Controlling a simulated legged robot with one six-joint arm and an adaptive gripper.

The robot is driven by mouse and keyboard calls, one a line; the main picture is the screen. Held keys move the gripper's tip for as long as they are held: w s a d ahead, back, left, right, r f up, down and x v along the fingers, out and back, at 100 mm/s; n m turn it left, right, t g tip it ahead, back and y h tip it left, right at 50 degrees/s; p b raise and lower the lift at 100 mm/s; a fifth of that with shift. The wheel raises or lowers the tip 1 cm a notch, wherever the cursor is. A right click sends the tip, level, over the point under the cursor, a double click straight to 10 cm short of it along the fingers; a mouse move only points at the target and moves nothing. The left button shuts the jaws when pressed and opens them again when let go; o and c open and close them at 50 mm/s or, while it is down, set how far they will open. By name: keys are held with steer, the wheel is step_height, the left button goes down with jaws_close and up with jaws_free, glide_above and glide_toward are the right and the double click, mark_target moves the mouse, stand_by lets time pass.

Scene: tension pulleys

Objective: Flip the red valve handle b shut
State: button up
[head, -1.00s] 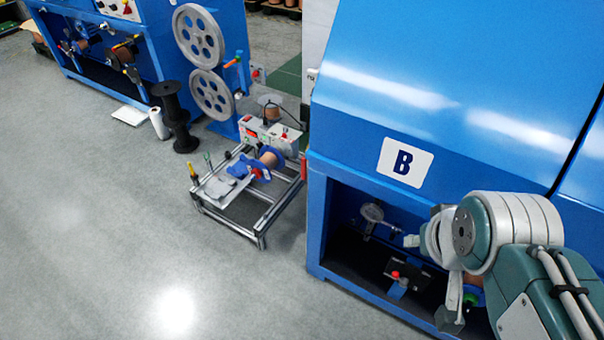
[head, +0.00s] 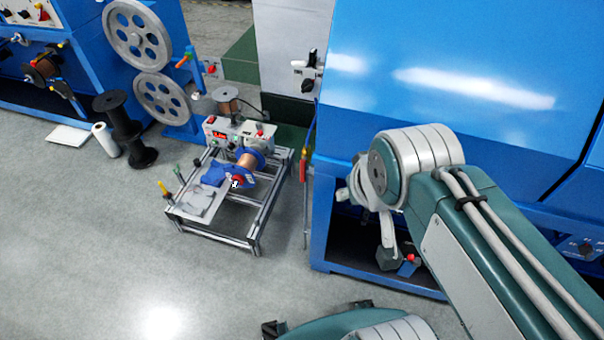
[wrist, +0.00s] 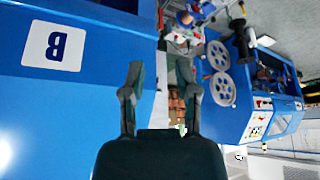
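A small red part (head: 410,257) shows low in the opening of the blue machine, beside my arm's end; I cannot tell if it is valve handle b. A long red handle-like piece (head: 303,168) stands at the machine's left edge; its function is unclear. In the wrist view my gripper (wrist: 160,88) has its two fingers apart, with nothing between them. In the head view its fingers cannot be made out; my wrist is in front of the machine opening. No red valve handle can be identified in the wrist view.
The blue machine (head: 430,75) fills the right; its B label (wrist: 54,46) shows upside down in the wrist view. A metal-framed bench (head: 252,240) with a copper spool (head: 245,161) stands left of it. The floor at lower left is clear.

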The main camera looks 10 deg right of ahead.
steer(key=shift+w+d, duration=0.1)
steer(key=shift+d, duration=0.25)
jaws_close()
steer(key=w+a+f+m+t, duration=0.15)
steer(key=w+f+m, duration=0.3)
steer(key=w, duration=0.55)
steer(key=w+a+f+m+t, duration=0.1)
steer(key=w+f+m+t, duration=0.4)
steer(key=w, duration=0.6)
steer(key=w+a+f+m+g, duration=0.1)
steer(key=w+f+m, duration=0.2)
steer(key=w+f, duration=0.55)
steer(key=w+f+m+t+h, duration=0.2)
steer(key=f+m, duration=0.1)
steer(key=f, duration=0.4)
steer(key=w+f+m+t+h, duration=0.1)
steer(key=w+f+m, duration=0.1)
steer(key=f, duration=0.4)
steer(key=s+d+f+m+t+h, duration=0.2)
steer(key=s+f, duration=0.6)
steer(key=f, duration=0.4)
steer(key=shift+s+m+t, duration=0.2)
steer(key=shift+m+t, duration=0.45)
steer(key=shift+m, duration=0.2)
steer(key=shift+d, duration=0.15)
